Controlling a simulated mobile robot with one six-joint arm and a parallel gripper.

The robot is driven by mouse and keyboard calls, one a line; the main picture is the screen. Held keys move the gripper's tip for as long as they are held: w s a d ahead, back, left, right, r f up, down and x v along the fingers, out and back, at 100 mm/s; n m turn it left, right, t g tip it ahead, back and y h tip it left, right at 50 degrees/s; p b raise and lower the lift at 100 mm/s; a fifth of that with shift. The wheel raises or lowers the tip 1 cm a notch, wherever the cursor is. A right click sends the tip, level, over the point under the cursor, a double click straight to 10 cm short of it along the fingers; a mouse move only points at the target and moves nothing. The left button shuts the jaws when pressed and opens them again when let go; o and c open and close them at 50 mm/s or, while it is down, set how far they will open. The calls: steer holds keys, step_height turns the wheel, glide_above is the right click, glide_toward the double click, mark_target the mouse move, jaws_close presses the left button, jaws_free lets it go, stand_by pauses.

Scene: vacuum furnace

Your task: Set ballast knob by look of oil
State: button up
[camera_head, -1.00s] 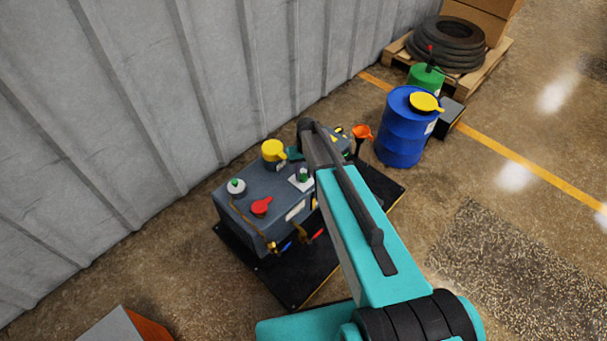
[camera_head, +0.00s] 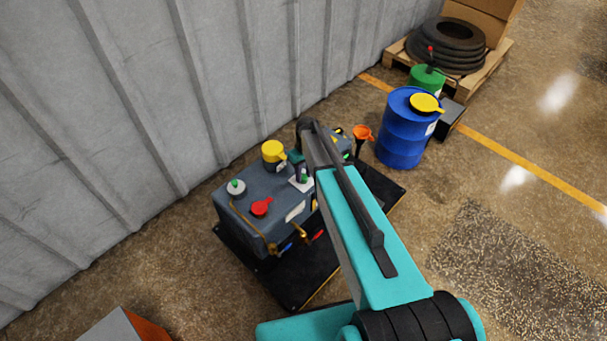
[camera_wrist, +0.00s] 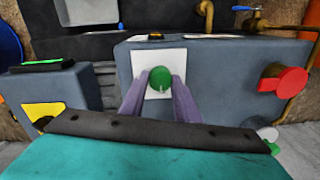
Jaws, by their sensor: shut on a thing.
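The green ballast knob (camera_wrist: 158,77) sits on a white square plate (camera_wrist: 171,57) on the grey pump housing (camera_wrist: 218,72). A short pale mark shows low on the knob's face. My gripper (camera_wrist: 160,84) is shut on the knob, with one purple-grey finger on each side. In the head view the green knob (camera_head: 304,175) also shows on top of the pump (camera_head: 283,191), beside my arm; my fingers are hidden there. A pale panel (camera_head: 295,211) is on the pump's side, and a pale panel (camera_wrist: 87,10) shows in the wrist view; I cannot read the oil's look.
A red knob (camera_head: 262,207), a yellow cap (camera_head: 273,151) and a white-and-green fitting (camera_head: 236,187) stand up from the pump. An orange funnel (camera_head: 362,133) and a blue drum (camera_head: 404,130) are to the right. A corrugated wall (camera_head: 150,100) rises close behind the pump.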

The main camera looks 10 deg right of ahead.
mark_target(305, 175)
steer(key=o, duration=1)
steer(key=shift+o, duration=0.2)
steer(key=shift+r, duration=0.15)
step_height(305, 175, up, 14)
steer(key=shift+w+d+f+b, duration=0.15)
steer(key=shift+d+f+b, duration=0.05)
steer(key=shift+d+b, duration=0.2)
steer(key=shift+a, duration=0.1)
